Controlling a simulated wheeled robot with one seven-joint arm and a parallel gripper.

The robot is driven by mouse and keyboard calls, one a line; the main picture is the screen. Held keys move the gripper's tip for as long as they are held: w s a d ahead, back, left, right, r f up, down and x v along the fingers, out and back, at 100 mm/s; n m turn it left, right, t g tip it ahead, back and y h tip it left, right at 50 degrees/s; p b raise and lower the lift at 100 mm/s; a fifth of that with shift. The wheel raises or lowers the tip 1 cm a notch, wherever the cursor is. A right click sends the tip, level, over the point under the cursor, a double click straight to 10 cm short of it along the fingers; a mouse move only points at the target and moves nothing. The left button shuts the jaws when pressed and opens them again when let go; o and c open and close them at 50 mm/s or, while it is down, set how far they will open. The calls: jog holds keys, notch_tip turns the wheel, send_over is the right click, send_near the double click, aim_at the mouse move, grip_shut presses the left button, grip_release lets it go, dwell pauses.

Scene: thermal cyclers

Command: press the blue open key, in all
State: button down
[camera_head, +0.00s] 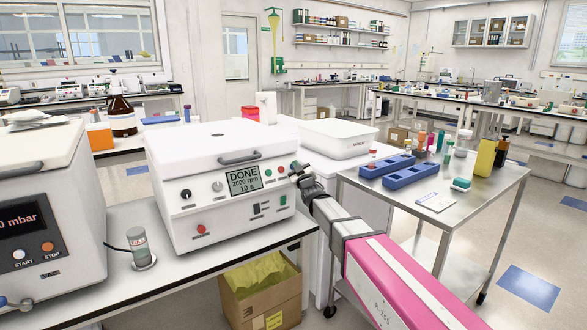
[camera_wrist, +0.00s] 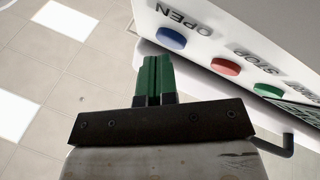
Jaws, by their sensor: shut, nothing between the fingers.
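The white benchtop machine (camera_head: 215,165) stands on the left bench, its lid down and its display (camera_head: 243,179) reading DONE, 2000 rpm, 10 s. The blue OPEN key (camera_wrist: 171,38) shows on its front panel in the wrist view, upside down, beside the red STOP key (camera_wrist: 225,67) and a green key (camera_wrist: 268,90). In the head view my gripper hides the blue key. My gripper (camera_wrist: 155,58) is shut and empty, its green fingers together. It also shows at the panel's right edge in the head view (camera_head: 297,171). The fingertips appear just short of the blue key; contact cannot be made out.
A metal cart (camera_head: 455,210) with blue racks (camera_head: 412,174) is to the right. A cardboard box (camera_head: 262,296) sits below the bench. Open floor shows in the wrist view.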

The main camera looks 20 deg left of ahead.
jog(key=shift+w+a+f, duration=0.15)
jog(key=shift+w+a, duration=0.1)
dwell(0.7)
dwell(0.3)
jog(key=shift+s+d+r, duration=0.35)
jog(key=shift+s+d, duration=0.1)
jog(key=shift+d, duration=0.1)
jog(key=shift+s+d+r, duration=0.55)
jog(key=shift+s+d, duration=0.2)
jog(key=shift+d, duration=0.1)
jog(key=shift+s+d+r, duration=0.5)
jog(key=shift+s+d, duration=0.25)
jog(key=shift+d, duration=0.1)
